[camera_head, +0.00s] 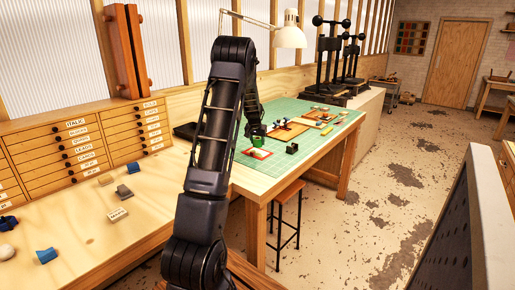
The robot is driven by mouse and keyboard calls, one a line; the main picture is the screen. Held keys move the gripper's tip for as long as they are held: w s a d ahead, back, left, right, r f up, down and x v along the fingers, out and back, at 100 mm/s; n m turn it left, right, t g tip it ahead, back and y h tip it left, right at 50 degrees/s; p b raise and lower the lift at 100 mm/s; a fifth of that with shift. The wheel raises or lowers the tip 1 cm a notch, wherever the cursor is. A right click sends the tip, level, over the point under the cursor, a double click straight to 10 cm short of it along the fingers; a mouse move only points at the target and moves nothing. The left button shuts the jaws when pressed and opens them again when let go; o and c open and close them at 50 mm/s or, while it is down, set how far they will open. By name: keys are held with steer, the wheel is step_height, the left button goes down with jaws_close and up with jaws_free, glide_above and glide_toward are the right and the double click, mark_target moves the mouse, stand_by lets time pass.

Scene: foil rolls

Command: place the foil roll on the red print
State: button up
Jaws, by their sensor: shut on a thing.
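My gripper (256,131) is small and dark at the end of my arm, low over the near left part of the green mat. It is shut on a small green thing (259,129), which looks like the foil roll; its shape is hard to make out. The red print (257,153), a white sheet with a red border, lies on the mat just below the gripper in the picture. I cannot tell whether the held roll touches anything. My arm hides part of the mat's left side.
The green mat (310,140) covers the worktable. A small black object (292,148) stands right of the print, and brown boards (287,131) lie behind it. A white lamp (290,37) hangs above. A stool (289,205) stands in front. Several small blocks lie on the left counter.

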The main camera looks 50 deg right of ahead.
mark_target(257, 147)
steer(key=shift+f, duration=1.85)
steer(key=shift+f, duration=0.15)
steer(key=o, duration=1)
steer(key=shift+o, duration=0.2)
steer(key=v, duration=1.2)
